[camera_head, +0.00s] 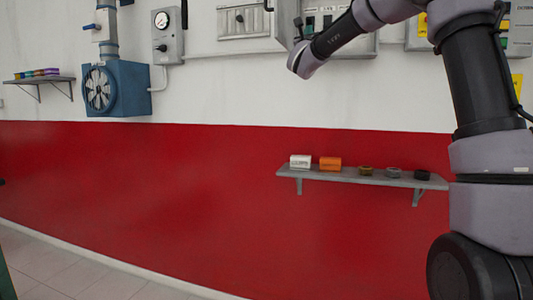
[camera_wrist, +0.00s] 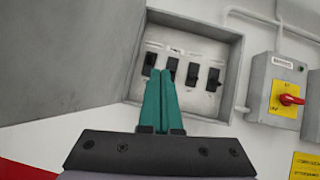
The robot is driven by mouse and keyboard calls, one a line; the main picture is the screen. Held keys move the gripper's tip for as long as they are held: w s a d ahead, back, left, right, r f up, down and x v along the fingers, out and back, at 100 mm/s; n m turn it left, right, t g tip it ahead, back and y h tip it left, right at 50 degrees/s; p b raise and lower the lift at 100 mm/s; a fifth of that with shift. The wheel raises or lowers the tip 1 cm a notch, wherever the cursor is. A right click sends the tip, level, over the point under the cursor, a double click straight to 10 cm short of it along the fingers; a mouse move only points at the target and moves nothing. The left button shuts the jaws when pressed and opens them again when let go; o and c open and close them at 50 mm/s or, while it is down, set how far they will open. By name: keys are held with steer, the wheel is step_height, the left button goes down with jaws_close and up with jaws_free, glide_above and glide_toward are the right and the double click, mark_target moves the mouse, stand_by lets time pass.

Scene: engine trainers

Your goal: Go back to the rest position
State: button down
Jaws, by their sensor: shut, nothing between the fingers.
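My gripper (camera_wrist: 161,95) shows in the wrist view with its two green fingers together and nothing between them. It points up at an open grey switch box (camera_wrist: 236,75) on the wall. Inside the box are several black switches, one of them the right-hand switch (camera_wrist: 213,79).
The grey box door (camera_wrist: 60,60) stands left of the switches. A red rotary switch (camera_wrist: 289,99) on a yellow plate is at the right. Below, a wall shelf (camera_head: 348,176) holds several small items. A blue fan unit (camera_head: 118,88) and a gauge box (camera_head: 168,38) are further left.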

steer(key=s+d+f+n+g+y, duration=0.2)
steer(key=s+f+n+g, duration=0.3)
steer(key=s+f+n, duration=0.5)
steer(key=s+d+f+n+g+y, duration=0.2)
steer(key=s+d+f+n+g, duration=0.2)
steer(key=s+f+n, duration=0.7)
steer(key=s+d+f+n+g+y, duration=0.3)
steer(key=s+f+n+g, duration=0.5)
steer(key=s, duration=1.3)
step_height(320, 180, down, 3)
steer(key=d+n, duration=0.1)
steer(key=n, duration=0.2)
steer(key=shift+s+f, duration=0.2)
steer(key=shift+w, duration=0.15)
stand_by(1.1)
